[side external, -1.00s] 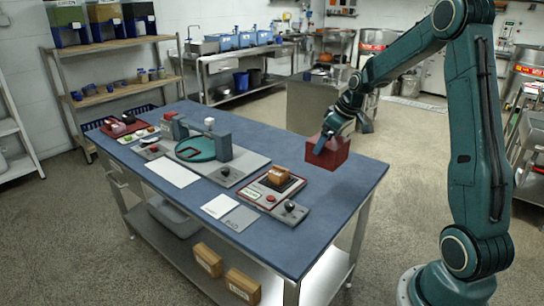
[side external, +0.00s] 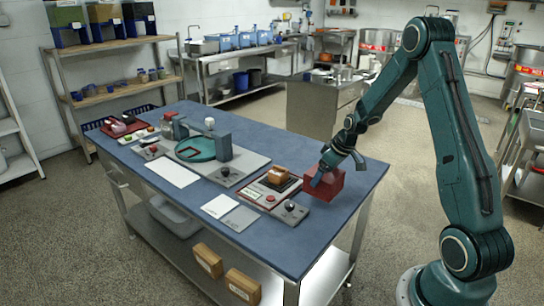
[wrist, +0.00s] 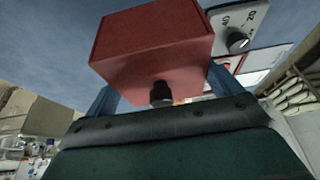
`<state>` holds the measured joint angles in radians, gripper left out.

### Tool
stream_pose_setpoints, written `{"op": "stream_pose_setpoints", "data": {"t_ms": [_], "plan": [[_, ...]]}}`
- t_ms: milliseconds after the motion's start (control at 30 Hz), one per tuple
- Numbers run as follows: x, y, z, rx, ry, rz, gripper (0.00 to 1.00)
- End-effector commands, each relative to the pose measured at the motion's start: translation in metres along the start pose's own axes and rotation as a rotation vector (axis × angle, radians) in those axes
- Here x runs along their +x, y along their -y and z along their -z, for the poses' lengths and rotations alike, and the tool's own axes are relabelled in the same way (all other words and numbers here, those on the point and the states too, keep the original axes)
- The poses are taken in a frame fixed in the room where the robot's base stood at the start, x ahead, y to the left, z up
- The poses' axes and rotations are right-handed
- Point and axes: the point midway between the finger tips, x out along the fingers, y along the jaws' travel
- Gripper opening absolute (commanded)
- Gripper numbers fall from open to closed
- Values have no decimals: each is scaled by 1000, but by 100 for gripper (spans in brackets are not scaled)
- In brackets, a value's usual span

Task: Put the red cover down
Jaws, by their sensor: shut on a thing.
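The red cover (side external: 328,184) is a box-shaped piece at the right part of the blue table, to the right of a small unit with a knob. My gripper (side external: 330,168) is shut on it from above. In the wrist view the red cover (wrist: 150,45) fills the upper middle, with a black knob on its near face. The blue fingers of my gripper (wrist: 162,92) sit on either side of it. The cover is low over the table; I cannot tell whether its underside touches the surface.
White and grey cards (side external: 220,206) lie further left. A green round plate (side external: 196,149) is beyond. Bare blue table (side external: 350,205) lies right and in front of the cover.

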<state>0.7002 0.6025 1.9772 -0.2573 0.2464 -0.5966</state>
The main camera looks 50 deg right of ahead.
Motion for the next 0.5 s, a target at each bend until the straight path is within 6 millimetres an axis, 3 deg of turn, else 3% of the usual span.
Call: {"op": "stream_pose_setpoints", "data": {"t_ms": [300,500], "plan": [[31,0,-14,1,3,2,68],[36,0,-15,0,1,0,68]]}}
